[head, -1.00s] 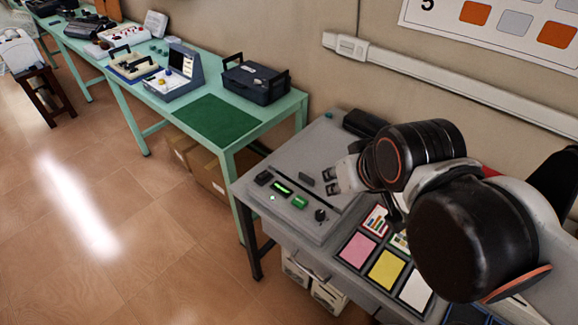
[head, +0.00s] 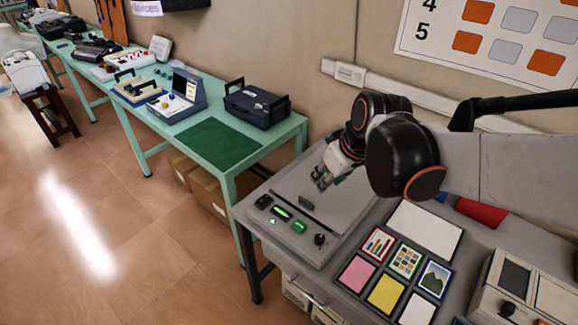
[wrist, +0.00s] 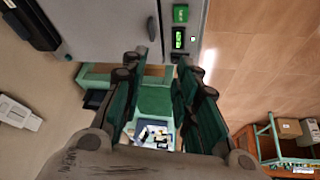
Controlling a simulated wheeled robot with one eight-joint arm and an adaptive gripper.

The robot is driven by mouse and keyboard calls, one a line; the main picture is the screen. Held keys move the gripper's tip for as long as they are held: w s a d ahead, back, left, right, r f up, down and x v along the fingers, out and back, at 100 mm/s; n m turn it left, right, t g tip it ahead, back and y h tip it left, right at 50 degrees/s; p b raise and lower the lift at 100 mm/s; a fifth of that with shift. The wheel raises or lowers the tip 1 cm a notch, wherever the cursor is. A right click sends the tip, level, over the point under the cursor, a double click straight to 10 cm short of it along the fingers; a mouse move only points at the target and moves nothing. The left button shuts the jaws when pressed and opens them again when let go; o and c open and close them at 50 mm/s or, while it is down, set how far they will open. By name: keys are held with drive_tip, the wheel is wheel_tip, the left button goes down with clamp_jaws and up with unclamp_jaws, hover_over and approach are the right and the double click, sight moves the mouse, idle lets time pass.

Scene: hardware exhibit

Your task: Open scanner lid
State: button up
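The scanner is a flat grey unit (head: 292,238) at the left end of the grey desk, with its lid (head: 338,200) lying shut. A small dark handle (head: 307,203) sits on the lid near its front edge; it also shows in the wrist view (wrist: 151,28). The front strip has a lit green display (head: 281,213), a green button (head: 299,227) and a dark knob (head: 320,240). My gripper (head: 322,179) is above the lid, behind the handle and apart from it. In the wrist view my gripper (wrist: 160,76) has its fingers spread with nothing between them.
Coloured cards (head: 385,294) and a white sheet (head: 428,229) lie right of the scanner. A beige device (head: 520,290) stands at the far right. A green table (head: 262,140) with a dark case (head: 257,106) is on the left. The wall is close behind.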

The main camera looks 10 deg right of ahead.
sight(305, 199)
drive_tip(key=w+f+n+b, duration=0.1)
drive_tip(key=w+f, duration=0.3)
drive_tip(key=f, duration=0.2)
drive_tip(key=w+f+n+y+b, duration=0.1)
drive_tip(key=w+f, duration=0.3)
drive_tip(key=f, duration=0.3)
drive_tip(key=w+a+f+n+g+b, duration=0.1)
drive_tip(key=w+f, duration=0.3)
drive_tip(key=f, duration=0.3)
drive_tip(key=shift+y, duration=0.3)
clamp_jaws()
